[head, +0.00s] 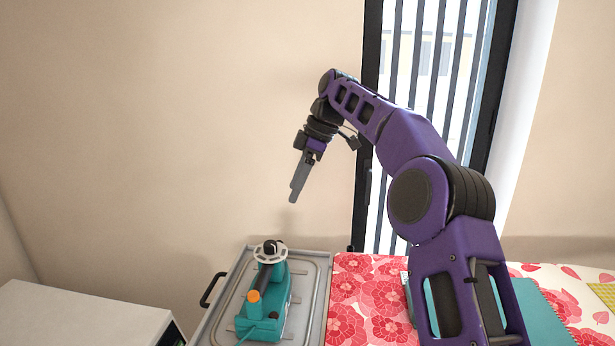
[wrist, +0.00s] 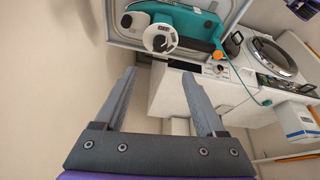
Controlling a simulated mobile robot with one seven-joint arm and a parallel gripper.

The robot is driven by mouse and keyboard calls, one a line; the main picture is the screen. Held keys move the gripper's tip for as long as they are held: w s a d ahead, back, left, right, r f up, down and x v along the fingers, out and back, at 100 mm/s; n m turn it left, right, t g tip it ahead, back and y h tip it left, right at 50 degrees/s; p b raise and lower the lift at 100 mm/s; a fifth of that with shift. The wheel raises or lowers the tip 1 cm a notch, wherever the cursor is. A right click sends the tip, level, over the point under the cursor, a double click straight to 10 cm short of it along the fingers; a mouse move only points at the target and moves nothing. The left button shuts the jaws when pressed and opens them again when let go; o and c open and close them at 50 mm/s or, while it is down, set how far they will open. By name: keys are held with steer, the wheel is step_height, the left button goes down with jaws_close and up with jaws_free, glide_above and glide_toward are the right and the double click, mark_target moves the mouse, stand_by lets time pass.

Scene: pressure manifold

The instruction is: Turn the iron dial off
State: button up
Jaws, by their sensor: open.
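A teal iron (head: 275,308) lies on a grey metal tray-like board (head: 318,290). A white round dial (head: 270,252) with a dark centre sits at its far end, and an orange knob (head: 254,296) is at its near end. My gripper (head: 293,195) is above the iron, pointing down, clear of the dial. In the wrist view its two fingers (wrist: 159,76) are apart with nothing between them.
A white cabinet (head: 80,320) stands at the lower left, by the board's black handle (head: 212,290). A red floral cloth (head: 365,300) lies to the right. A barred window (head: 430,60) is behind my arm. The wrist view shows a white appliance with a round lid (wrist: 275,57).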

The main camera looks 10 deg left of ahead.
steer(key=shift+d+r, duration=0.25)
steer(key=shift+r, duration=0.4)
steer(key=m+t+h+b, duration=0.3)
steer(key=m+t+h, duration=0.15)
steer(key=m, duration=1.35)
glide_toward(270, 244)
steer(key=shift+t+y, duration=0.25)
steer(key=shift+t, duration=0.1)
steer(key=x, duration=0.4)
steer(key=b+x, duration=0.1)
steer(key=x, duration=0.3)
steer(key=shift+d+f, duration=0.15)
steer(key=shift+f, duration=0.3)
jaws_close()
